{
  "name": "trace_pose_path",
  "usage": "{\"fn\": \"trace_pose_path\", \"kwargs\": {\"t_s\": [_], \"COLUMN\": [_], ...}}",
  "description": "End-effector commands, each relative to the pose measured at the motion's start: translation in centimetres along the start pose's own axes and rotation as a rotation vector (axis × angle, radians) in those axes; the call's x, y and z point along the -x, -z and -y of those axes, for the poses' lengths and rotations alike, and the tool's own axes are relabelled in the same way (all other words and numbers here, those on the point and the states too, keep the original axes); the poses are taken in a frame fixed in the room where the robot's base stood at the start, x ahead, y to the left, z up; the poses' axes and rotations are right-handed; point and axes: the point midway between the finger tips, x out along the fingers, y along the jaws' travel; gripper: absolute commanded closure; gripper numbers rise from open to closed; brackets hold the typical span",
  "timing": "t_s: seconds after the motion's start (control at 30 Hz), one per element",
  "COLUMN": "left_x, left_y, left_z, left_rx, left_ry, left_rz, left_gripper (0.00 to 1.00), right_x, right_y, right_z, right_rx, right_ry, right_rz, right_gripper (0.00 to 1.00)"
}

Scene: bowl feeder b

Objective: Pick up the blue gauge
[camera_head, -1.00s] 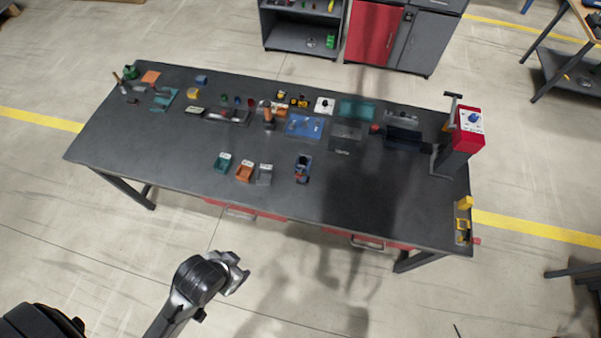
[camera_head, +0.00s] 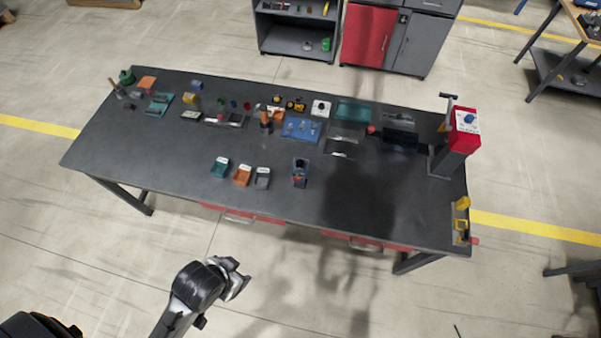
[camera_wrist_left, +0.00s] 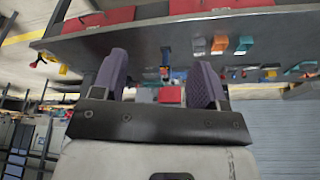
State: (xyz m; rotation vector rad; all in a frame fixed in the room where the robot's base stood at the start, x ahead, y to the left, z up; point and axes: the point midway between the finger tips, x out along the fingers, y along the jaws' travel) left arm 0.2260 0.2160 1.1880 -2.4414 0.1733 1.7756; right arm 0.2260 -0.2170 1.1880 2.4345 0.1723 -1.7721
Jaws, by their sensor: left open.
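Small blue items lie on the dark workbench (camera_head: 140,150), too small to tell surely which is the gauge. A small blue piece (camera_head: 196,85) lies at the back left. A dark item with some blue (camera_head: 300,172) stands near the middle front, right of the small bins. A blue tray (camera_head: 302,129) with small parts lies behind it. My left gripper (camera_head: 236,277) is in front of the bench, away from all of these. Its two fingers stand apart in the left wrist view (camera_wrist_left: 160,78), with nothing held between them. My right gripper is not in view.
Teal (camera_head: 220,167), orange (camera_head: 243,175) and grey (camera_head: 263,177) bins stand near the front edge. A red device (camera_head: 464,130) stands at the right end, with a yellow fixture (camera_head: 461,220) near the corner. The bench's front left surface is clear.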

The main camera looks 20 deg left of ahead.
Motion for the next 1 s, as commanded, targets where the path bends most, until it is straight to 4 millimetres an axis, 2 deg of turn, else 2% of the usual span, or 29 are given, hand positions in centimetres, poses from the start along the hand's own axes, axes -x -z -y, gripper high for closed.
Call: {"fn": "trace_pose_path", "kwargs": {"t_s": [0.03, 0.33, 0.53, 0.63, 0.77, 0.87, 1.0], "left_x": [0.0, 0.0, -0.1, -0.8, -3.0, -4.9, -6.9], "left_y": [0.0, -0.1, -0.1, 0.7, 3.6, 7.2, 12.6], "left_z": [0.0, 0.3, 0.2, 0.3, 1.0, 2.4, 5.2], "left_rx": [-0.001, -0.011, -0.008, -0.006, -0.013, -0.034, -0.064], "left_ry": [0.001, 0.009, 0.006, 0.008, 0.028, 0.066, 0.148], "left_rz": [0.0, 0.002, 0.001, -0.021, -0.107, -0.214, -0.364], "left_gripper": [0.28, 0.0, 0.0, 0.0, 0.0, 0.0, 0.0], "right_x": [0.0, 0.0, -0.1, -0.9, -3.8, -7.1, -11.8], "right_y": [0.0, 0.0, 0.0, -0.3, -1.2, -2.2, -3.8], "right_z": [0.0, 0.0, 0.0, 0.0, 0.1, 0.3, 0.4], "right_rx": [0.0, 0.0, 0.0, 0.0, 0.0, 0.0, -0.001], "right_ry": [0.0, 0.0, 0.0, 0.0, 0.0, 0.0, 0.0], "right_rz": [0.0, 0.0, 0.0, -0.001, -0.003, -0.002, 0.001], "right_gripper": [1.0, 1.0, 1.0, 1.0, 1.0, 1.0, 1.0]}}
